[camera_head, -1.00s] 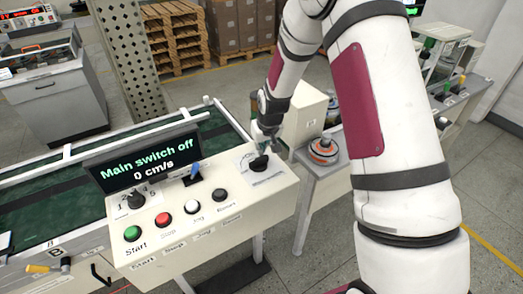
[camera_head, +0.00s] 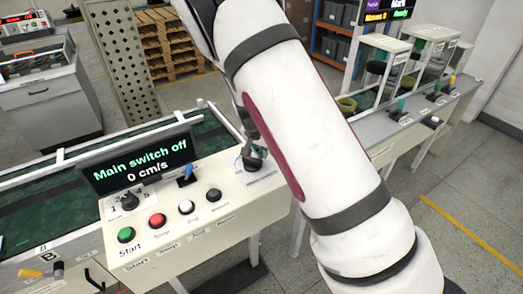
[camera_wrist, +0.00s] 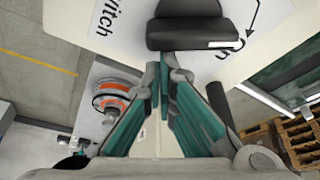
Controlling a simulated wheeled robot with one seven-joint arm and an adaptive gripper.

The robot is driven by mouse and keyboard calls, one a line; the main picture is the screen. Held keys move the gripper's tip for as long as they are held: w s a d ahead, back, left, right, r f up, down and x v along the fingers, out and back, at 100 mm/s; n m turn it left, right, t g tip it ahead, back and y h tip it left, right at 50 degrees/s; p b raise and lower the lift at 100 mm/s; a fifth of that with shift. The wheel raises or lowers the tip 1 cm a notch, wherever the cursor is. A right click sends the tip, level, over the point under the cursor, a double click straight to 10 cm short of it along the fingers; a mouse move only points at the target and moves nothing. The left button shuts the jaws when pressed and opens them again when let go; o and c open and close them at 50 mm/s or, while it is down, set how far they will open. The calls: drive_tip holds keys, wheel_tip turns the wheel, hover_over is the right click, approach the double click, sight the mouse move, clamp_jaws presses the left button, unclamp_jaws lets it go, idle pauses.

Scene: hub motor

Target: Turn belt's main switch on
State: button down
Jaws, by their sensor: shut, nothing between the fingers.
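The main switch is a black rotary knob (camera_wrist: 190,33) on a white label with printed "switch" lettering and an arrow. In the wrist view its bar lies crosswise, with a small white mark at its right end. In the head view the knob (camera_head: 252,163) is partly hidden by my arm. My gripper (camera_wrist: 164,75) has teal fingers with their tips together and nothing between them. The tips are right beside the knob's near edge; I cannot tell whether they touch it. The display (camera_head: 137,160) reads "Main switch off" and "0 cm/s".
The panel also holds a green start button (camera_head: 126,235), a red button (camera_head: 157,220), a white button (camera_head: 186,207), a black button (camera_head: 214,195), a blue-handled lever (camera_head: 187,172) and a numbered dial (camera_head: 130,202). The green belt (camera_head: 30,222) runs behind. An orange-and-white round part (camera_wrist: 117,103) sits beside the panel.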

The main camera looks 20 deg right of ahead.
drive_tip(key=m, duration=0.1)
drive_tip(key=s+m+g, duration=0.1)
drive_tip(key=m, duration=0.3)
drive_tip(key=shift+s+a+h, duration=0.15)
drive_tip(key=shift+s+h, duration=0.1)
drive_tip(key=shift+h, duration=0.15)
drive_tip(key=shift+s, duration=0.2)
drive_tip(key=shift+s+a, duration=0.1)
